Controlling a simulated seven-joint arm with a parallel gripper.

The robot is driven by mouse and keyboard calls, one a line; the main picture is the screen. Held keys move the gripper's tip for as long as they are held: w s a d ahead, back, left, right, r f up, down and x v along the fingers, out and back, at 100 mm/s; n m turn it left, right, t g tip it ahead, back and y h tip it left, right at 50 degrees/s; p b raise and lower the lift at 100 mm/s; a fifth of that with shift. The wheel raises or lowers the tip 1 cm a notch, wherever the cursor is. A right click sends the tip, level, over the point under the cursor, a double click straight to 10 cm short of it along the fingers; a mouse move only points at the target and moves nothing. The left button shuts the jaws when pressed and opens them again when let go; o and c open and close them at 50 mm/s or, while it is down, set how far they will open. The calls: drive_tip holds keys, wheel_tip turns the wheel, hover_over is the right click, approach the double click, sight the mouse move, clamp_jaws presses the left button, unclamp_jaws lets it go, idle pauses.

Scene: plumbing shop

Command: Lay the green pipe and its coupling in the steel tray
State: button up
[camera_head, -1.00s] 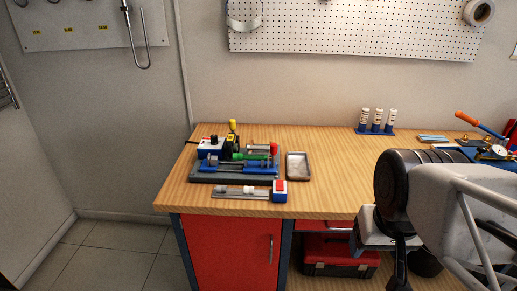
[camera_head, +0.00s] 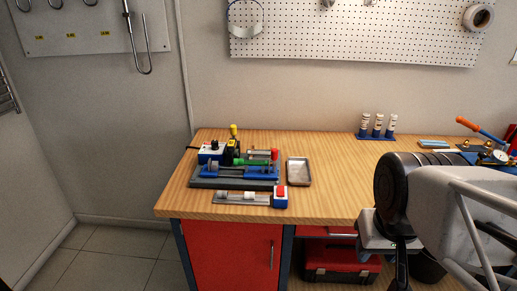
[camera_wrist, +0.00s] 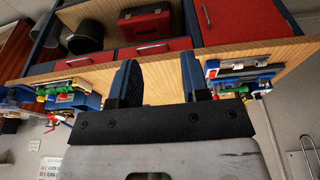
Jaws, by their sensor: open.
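The green pipe (camera_head: 258,154) lies in a blue and grey fixture (camera_head: 235,184) at the left part of the wooden bench. I cannot make out its coupling for certain at this size. The shallow steel tray (camera_head: 299,172) lies flat just right of the fixture and looks empty. My gripper (camera_wrist: 158,78) is open with nothing between its fingers in the wrist view. It is off to the right of the fixture and tray, near the bench's front edge. In the wrist view the fixture (camera_wrist: 242,76) shows beyond the right finger.
A low rail with a red-topped block (camera_head: 281,196) lies in front of the fixture. A blue rack with three white cylinders (camera_head: 376,128) stands at the back. Tools and a gauge (camera_head: 495,156) lie at the right. Bench between tray and arm is clear.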

drive_tip(key=w+a+r+n, duration=0.1)
drive_tip(key=w+a+n, duration=0.2)
drive_tip(key=w, duration=0.6)
drive_tip(key=w+a+r+n+g, duration=0.1)
drive_tip(key=w+a+n, duration=0.2)
drive_tip(key=w, duration=0.6)
drive_tip(key=w+a+r+n, duration=0.1)
drive_tip(key=w+a+n, duration=0.2)
drive_tip(key=w, duration=0.6)
drive_tip(key=w+a+f+n, duration=0.3)
drive_tip(key=w+a+f, duration=0.1)
drive_tip(key=w, duration=0.4)
drive_tip(key=w+a+f+n+g, duration=0.1)
drive_tip(key=w+a+f+n, duration=0.2)
drive_tip(key=w+a, duration=0.4)
drive_tip(key=w+a+f+n, duration=0.2)
drive_tip(key=w+a+f, duration=0.3)
drive_tip(key=w, duration=0.4)
drive_tip(key=shift+w+a+n+g, duration=0.25)
drive_tip(key=shift+n+g, duration=0.05)
drive_tip(key=shift+n, duration=0.1)
drive_tip(key=shift+w+a+f, duration=0.15)
drive_tip(key=shift+w+a, duration=0.05)
drive_tip(key=shift+f, duration=0.2)
drive_tip(key=shift+f, duration=3.3)
